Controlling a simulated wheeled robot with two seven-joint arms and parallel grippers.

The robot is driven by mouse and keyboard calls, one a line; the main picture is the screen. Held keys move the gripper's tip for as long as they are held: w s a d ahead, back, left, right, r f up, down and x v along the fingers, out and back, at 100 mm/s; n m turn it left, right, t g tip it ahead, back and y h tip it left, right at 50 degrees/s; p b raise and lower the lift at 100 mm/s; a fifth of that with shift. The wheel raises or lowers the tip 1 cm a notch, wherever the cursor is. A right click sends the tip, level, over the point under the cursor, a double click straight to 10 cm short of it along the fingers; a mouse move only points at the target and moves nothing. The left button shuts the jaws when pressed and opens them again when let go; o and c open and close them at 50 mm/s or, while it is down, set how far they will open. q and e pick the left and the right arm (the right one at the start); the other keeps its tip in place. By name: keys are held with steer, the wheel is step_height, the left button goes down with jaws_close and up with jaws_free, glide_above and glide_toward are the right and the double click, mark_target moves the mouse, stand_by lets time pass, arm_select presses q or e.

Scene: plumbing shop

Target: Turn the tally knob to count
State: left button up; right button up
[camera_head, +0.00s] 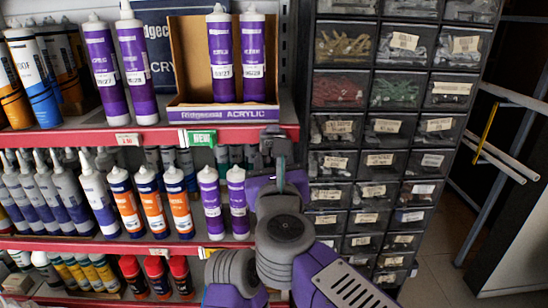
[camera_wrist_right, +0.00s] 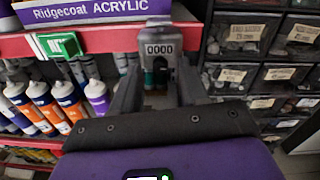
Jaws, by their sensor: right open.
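A grey tally counter (camera_wrist_right: 160,50) reading "0000" shows in the right wrist view, beside the right end of the red shelf edge. Its knob cannot be made out clearly. My right gripper (camera_wrist_right: 157,85) is open, with one dark finger on each side below the counter's display. No object is held between the fingers. In the head view my right gripper (camera_head: 274,160) reaches up to the right end of the upper red shelf edge, and the arm hides much of that spot. My left gripper is not in view.
Purple and white sealant tubes (camera_head: 107,70) and an acrylic display box (camera_head: 222,113) stand on the upper shelf. More tubes (camera_head: 155,205) fill the shelf below. A cabinet of labelled drawers (camera_head: 385,130) stands close on the right. A green tag (camera_wrist_right: 60,45) hangs on the shelf edge.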

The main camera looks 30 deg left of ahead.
steer(key=shift+w+a, duration=0.15)
steer(key=shift+w, duration=0.15)
jaws_close()
